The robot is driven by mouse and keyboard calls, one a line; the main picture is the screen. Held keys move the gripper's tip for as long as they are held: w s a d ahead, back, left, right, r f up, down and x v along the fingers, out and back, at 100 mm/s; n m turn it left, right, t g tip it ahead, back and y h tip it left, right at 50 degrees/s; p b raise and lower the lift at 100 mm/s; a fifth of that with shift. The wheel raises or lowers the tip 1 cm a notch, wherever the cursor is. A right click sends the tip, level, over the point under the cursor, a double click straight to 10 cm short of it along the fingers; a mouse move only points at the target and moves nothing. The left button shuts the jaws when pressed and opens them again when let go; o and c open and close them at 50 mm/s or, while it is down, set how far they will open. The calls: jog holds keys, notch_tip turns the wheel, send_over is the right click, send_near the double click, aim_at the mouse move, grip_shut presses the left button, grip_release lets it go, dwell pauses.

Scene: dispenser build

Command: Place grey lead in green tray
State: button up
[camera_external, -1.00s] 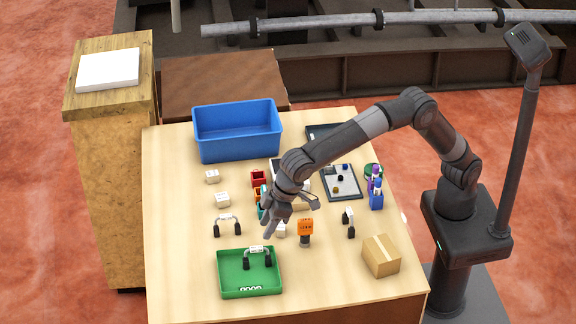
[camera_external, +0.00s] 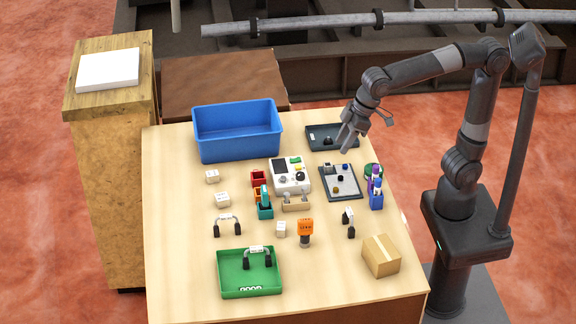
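The green tray (camera_external: 228,284) lies at the front left of the table. In it is a lead-like piece (camera_external: 257,253) with a white label and two dark ends, and small white lettering or parts at its front edge. Similar pieces stand on the table left of centre (camera_external: 227,219) and right of centre (camera_external: 348,222). I cannot tell which piece is the grey lead. My gripper (camera_external: 364,131) is over the table's back right, above the area between the dark tray (camera_external: 346,129) and the grey parts tray (camera_external: 327,187). Its fingers look spread, with nothing visible between them.
A blue bin (camera_external: 240,148) stands at the back. A white device (camera_external: 289,176), teal and red holders (camera_external: 265,210), an orange tool (camera_external: 305,229), a cardboard box (camera_external: 381,256) and blue and purple bottles (camera_external: 376,195) crowd the middle and right. The left front is clearer.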

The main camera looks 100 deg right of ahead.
jog(key=s+d+f, duration=0.2)
jog(key=s+f, duration=0.2)
jog(key=s, duration=0.5)
jog(key=s+d+f, duration=0.3)
jog(key=s+f, duration=0.1)
jog(key=s, duration=0.6)
jog(key=shift+d+t, duration=0.3)
jog(key=shift+d, duration=0.05)
